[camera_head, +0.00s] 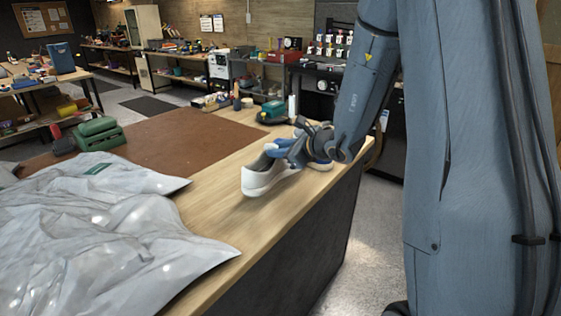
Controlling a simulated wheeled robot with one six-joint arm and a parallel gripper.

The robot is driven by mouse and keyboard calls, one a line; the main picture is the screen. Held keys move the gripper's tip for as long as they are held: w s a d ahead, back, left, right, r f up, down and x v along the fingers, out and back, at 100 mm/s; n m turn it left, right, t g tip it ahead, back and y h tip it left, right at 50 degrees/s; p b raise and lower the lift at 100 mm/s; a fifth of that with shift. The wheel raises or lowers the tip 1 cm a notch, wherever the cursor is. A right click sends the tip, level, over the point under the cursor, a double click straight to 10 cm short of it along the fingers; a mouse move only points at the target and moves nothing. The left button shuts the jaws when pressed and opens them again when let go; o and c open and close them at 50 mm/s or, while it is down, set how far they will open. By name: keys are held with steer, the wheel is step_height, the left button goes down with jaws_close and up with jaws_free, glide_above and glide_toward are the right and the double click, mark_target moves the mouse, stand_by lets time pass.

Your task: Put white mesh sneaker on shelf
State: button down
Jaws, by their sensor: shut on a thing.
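A white sneaker (262,182) is at the right edge of the wooden bench (215,205). My gripper (284,148) is shut on its upper part, near the opening. The gripper hides part of the shoe. I cannot tell whether the sole touches the bench top or hangs just above it. A second whitish piece (320,163) shows behind the gripper; I cannot tell whether it is part of this shoe or another one. I cannot make out which piece of furniture is the shelf.
Grey plastic bags (90,225) cover the bench's near left. A brown mat (150,142) lies behind them with a green tool (98,134) on it. A teal device (271,112) and bottles stand at the far end. Floor (372,222) is open right of the bench.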

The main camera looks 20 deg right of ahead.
mark_target(281, 162)
steer(key=shift+f+p, duration=0.6)
steer(key=shift+f, duration=1.65)
steer(key=shift+f, duration=0.15)
steer(key=c, duration=1.6)
jaws_free()
steer(key=shift+f, duration=0.1)
